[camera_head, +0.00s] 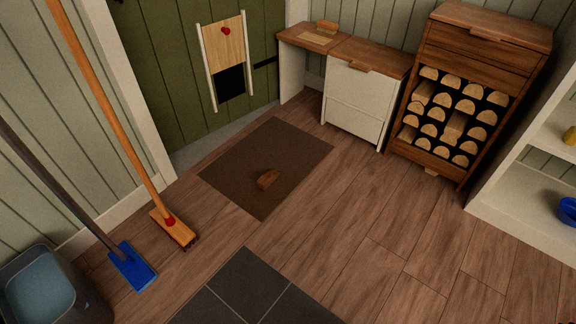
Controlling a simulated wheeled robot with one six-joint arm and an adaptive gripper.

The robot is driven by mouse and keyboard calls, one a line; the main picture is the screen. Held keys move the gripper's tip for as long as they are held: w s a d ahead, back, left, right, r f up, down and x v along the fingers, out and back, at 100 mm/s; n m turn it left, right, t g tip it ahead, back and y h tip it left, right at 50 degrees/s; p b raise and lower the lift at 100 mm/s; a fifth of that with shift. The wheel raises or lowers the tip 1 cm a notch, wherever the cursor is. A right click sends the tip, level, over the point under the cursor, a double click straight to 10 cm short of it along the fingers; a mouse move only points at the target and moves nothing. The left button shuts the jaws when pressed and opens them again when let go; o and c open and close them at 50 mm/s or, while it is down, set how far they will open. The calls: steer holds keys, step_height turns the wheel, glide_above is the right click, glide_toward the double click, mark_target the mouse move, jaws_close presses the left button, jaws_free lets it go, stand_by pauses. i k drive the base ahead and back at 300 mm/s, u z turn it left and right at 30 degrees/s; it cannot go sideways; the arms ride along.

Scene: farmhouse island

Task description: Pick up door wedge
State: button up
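My gripper is not in view.
A broom (173,228), a blue-headed mop (132,267) and a grey bin (45,287) stand at the left. White drawers (357,103), a log cabinet (480,75) and white shelves (530,195) line the back and right. Floor before the mat is clear, with dark tiles (250,295).

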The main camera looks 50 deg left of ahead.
mark_target(266, 179)
steer(key=u, duration=0.4)
steer(key=i, duration=1.65)
steer(key=u, duration=1.8)
steer(key=i, duration=0.95)
steer(key=u, duration=0.65)
